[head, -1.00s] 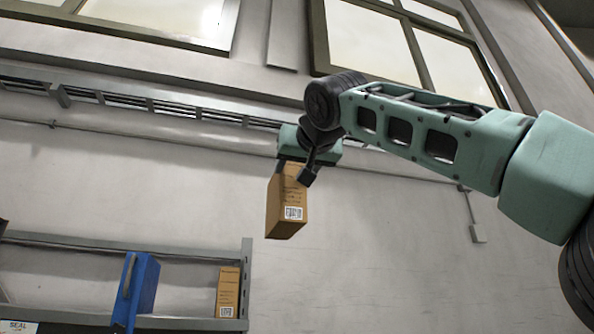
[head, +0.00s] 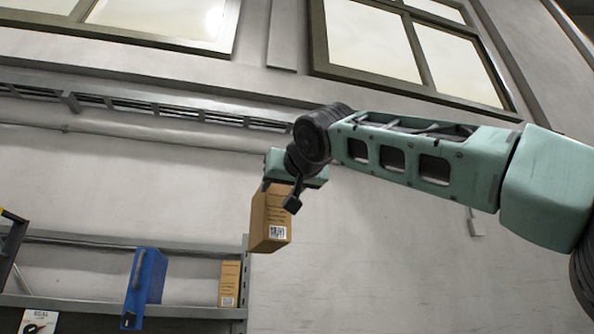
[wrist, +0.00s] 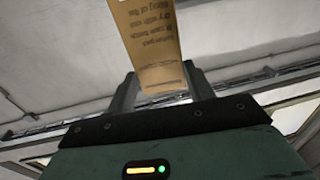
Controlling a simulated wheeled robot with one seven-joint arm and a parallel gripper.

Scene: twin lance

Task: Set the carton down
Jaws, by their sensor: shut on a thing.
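A brown cardboard carton (head: 268,222) with printed text and a white code label hangs in the air, slightly tilted, in the head view. My gripper (head: 281,193) is shut on its upper end. In the wrist view the carton (wrist: 152,45) sticks out from between the two fingers of my gripper (wrist: 160,88). Nothing is visible directly under the carton except the wall behind it. A similar carton (head: 229,284) stands on the grey shelf (head: 190,311) at the lower left.
A blue bin-like object (head: 145,285) stands on the shelf left of the second carton. A white printed card or box (head: 38,321) shows at the lower left. A rail (head: 150,105) runs along the wall below the windows.

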